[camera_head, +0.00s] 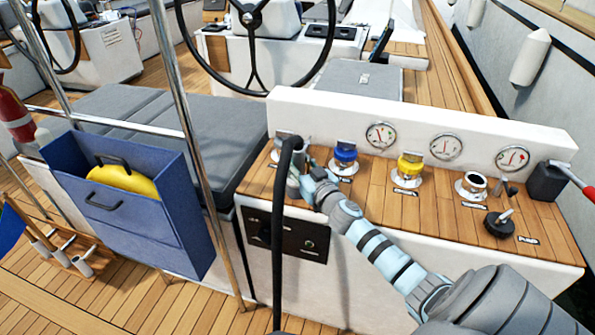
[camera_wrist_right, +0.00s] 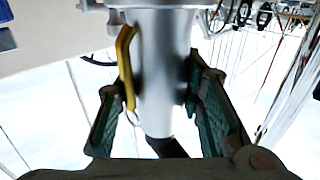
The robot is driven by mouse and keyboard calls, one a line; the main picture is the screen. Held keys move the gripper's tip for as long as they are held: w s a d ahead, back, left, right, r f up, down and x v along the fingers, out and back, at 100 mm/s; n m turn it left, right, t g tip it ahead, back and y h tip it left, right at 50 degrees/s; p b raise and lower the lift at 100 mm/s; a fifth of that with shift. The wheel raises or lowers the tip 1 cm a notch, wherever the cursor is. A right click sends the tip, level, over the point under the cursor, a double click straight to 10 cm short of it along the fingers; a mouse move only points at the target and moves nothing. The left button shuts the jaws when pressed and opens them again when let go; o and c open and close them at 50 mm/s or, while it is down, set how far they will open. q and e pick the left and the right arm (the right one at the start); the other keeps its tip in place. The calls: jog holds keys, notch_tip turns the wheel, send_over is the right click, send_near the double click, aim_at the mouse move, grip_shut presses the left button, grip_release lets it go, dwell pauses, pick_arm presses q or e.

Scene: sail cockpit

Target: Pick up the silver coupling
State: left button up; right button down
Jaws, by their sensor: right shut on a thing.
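The silver coupling (camera_wrist_right: 160,70) is a smooth metal cylinder with a yellow lever on its left side, in the right wrist view. My right gripper (camera_wrist_right: 153,90) is shut on it, with a green-padded finger on each side. A dark hose end shows below the coupling. In the head view my right gripper (camera_head: 302,183) is at the left end of the wooden-topped console, beside the black hose (camera_head: 278,230). The coupling is small and mostly hidden there by the gripper and hose. My left gripper is not in view.
The console top (camera_head: 430,205) carries a blue-capped fitting (camera_head: 345,157), a yellow-capped fitting (camera_head: 408,170) and an open silver fitting (camera_head: 472,186). Gauges line the white back panel (camera_head: 330,105). A steel rail and a blue pocket (camera_head: 140,225) stand at the left.

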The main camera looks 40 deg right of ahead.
aim_at(297, 140)
jog(key=shift+r, duration=0.15)
jog(key=shift+r+p, duration=0.35)
jog(key=shift+p, duration=0.05)
notch_tip(297, 140, up, 9)
jog(key=p, duration=0.6)
notch_tip(297, 140, up, 13)
jog(key=p, duration=0.6)
jog(key=shift+p, duration=0.35)
jog(key=shift+d, duration=0.1)
